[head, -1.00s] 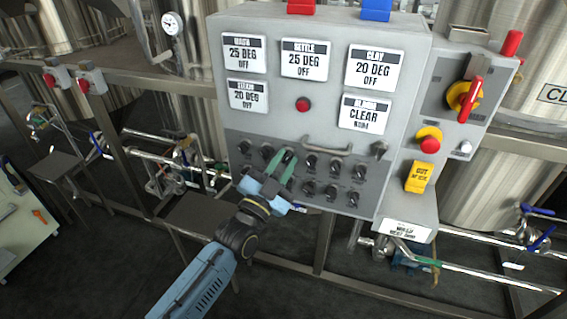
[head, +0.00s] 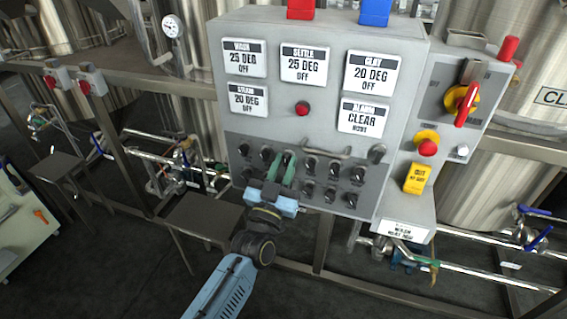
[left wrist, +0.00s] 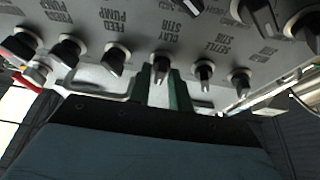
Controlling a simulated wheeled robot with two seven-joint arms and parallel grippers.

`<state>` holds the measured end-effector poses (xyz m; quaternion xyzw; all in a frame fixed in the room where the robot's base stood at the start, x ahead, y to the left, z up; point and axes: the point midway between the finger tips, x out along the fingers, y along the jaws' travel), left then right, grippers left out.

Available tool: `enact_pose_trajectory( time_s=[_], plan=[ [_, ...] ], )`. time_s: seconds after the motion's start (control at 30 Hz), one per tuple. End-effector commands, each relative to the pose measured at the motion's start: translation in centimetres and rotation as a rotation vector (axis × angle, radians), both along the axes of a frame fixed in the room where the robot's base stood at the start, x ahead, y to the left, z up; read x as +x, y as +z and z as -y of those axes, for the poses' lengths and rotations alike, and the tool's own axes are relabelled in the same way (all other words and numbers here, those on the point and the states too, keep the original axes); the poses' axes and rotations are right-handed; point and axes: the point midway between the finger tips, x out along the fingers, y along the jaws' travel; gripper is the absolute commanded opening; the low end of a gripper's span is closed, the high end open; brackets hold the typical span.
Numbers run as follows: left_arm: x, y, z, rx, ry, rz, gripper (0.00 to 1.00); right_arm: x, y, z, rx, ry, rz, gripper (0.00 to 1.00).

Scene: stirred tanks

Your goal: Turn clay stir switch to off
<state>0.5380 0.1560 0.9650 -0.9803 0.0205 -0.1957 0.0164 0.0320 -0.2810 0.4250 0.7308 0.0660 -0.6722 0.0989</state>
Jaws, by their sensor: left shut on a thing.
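The clay stir switch (left wrist: 161,64) is a small dark knob under its label in the left wrist view. The label appears upside down. My left gripper (left wrist: 165,86) is at this knob, shut on it between its two green fingers. In the head view the left gripper (head: 283,168) reaches the upper switch row from below, and its fingers mostly hide the knob. The clay display (head: 374,71) reads 20 DEG OFF. My right gripper is not in view.
Other dark knobs sit close on both sides, including the settle stir switch (left wrist: 204,72). A grey handle bar (head: 325,151) is just up and right of the gripper. A red-handled main switch (head: 466,102) and a red stop button (head: 428,148) are further right.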

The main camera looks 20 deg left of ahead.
Motion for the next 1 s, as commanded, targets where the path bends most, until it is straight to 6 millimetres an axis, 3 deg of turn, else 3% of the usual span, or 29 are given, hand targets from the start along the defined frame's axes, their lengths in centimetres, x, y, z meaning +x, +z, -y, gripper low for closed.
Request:
enact_pose_trajectory(
  time_s=[0.2, 0.5, 1.0],
  plan=[
    [0.0, 0.1, 0.2, -0.206, 0.000, -0.010, 0.00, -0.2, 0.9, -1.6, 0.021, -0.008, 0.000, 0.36],
    [0.0, 0.0, 0.2, -0.429, -0.001, -0.019, 0.00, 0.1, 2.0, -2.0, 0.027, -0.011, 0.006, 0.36],
    [0.0, 0.0, 0.2, -0.577, 0.000, -0.023, 0.00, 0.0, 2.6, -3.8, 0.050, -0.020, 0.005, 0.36]
  ],
)
